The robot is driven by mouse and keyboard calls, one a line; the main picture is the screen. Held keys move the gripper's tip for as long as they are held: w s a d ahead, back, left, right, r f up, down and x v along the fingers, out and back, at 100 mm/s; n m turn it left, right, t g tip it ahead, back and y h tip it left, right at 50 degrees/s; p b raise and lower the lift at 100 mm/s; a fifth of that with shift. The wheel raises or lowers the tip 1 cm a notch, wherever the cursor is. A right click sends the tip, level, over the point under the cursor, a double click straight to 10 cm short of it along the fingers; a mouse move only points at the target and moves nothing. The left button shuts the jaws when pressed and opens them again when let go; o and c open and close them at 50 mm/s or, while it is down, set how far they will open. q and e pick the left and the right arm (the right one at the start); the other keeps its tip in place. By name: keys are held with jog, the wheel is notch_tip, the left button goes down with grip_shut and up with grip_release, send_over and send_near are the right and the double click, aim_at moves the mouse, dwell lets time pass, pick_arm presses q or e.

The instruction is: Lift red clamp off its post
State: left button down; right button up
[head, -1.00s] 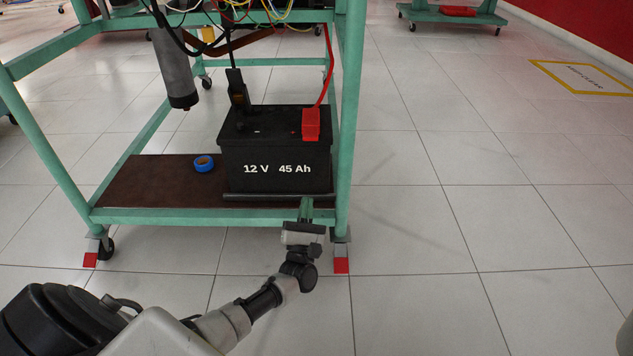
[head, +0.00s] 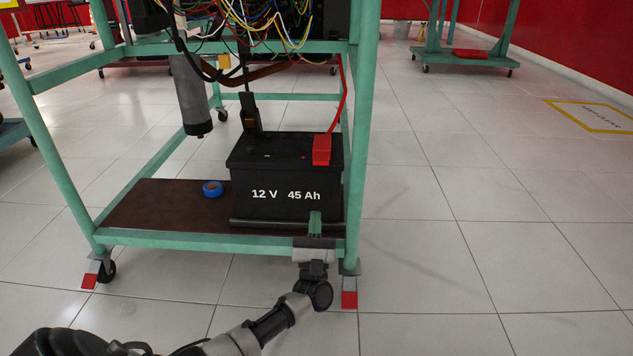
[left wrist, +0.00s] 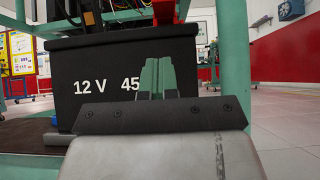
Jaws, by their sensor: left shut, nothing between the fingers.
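The red clamp (head: 321,150) sits on the right post of the black battery (head: 262,194), with a red cable rising from it. In the left wrist view its lower part shows as a red patch (left wrist: 163,12) at the top edge. My left gripper (head: 315,217) is in front of the battery's lower right front face, below the clamp and apart from it. Its green fingers, also in the left wrist view (left wrist: 157,76), are together and empty. The post under the clamp is hidden. My right gripper is not in view.
The battery stands on the brown lower shelf (head: 150,204) of a green wheeled frame (head: 363,130). A black clamp (head: 250,112) is on the other post. A blue tape roll (head: 212,188) lies left of the battery. Wires hang above.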

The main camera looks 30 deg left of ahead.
aim_at(317, 163)
pick_arm(q)
jog(key=w+r+b, duration=0.1)
jog(key=r, duration=0.2)
jog(key=w+a+r+b, duration=0.1)
jog(key=r, duration=0.1)
jog(key=w+a+r+b, duration=0.1)
jog(key=w+r, duration=0.1)
jog(key=r, duration=0.1)
jog(key=shift+a+r+b, duration=0.2)
jog(key=shift+r+b, duration=0.15)
